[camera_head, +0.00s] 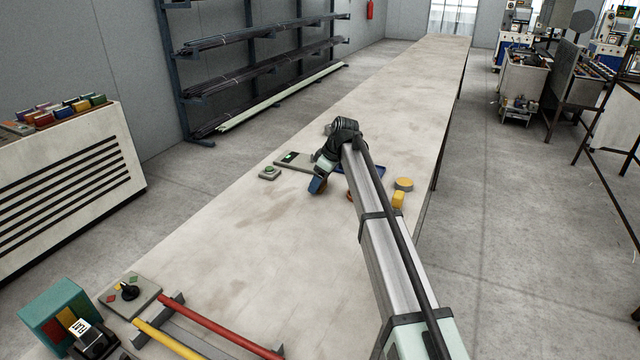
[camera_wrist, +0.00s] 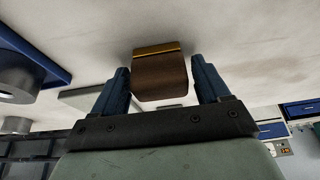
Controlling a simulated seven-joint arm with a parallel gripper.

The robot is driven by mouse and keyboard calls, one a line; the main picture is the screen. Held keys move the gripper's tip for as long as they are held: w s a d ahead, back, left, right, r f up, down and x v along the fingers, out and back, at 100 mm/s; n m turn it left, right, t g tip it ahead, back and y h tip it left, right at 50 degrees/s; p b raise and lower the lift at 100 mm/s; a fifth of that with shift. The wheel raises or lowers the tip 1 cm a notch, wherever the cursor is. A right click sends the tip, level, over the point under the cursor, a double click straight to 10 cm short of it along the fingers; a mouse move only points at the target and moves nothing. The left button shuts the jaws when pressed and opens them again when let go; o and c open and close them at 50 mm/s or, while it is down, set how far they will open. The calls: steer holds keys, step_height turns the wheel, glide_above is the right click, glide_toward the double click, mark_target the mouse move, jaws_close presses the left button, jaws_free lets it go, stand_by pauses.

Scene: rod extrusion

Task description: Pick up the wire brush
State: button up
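A brown block with a thin brass-coloured band along one edge, apparently the wire brush (camera_wrist: 160,78), shows in the wrist view. My gripper (camera_wrist: 161,82) has its two blue fingers apart, one on each side of the block. Narrow gaps show between the block and both fingers, so they do not appear to grip it. The bristles cannot be made out. In the head view my gripper (camera_head: 317,186) points down low over the long table, and the brush cannot be clearly made out there.
Red and yellow rods (camera_head: 215,322) lie in front.

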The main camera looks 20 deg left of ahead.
steer(key=c, duration=0.9)
steer(key=shift+o, duration=0.2)
steer(key=shift+r, duration=5)
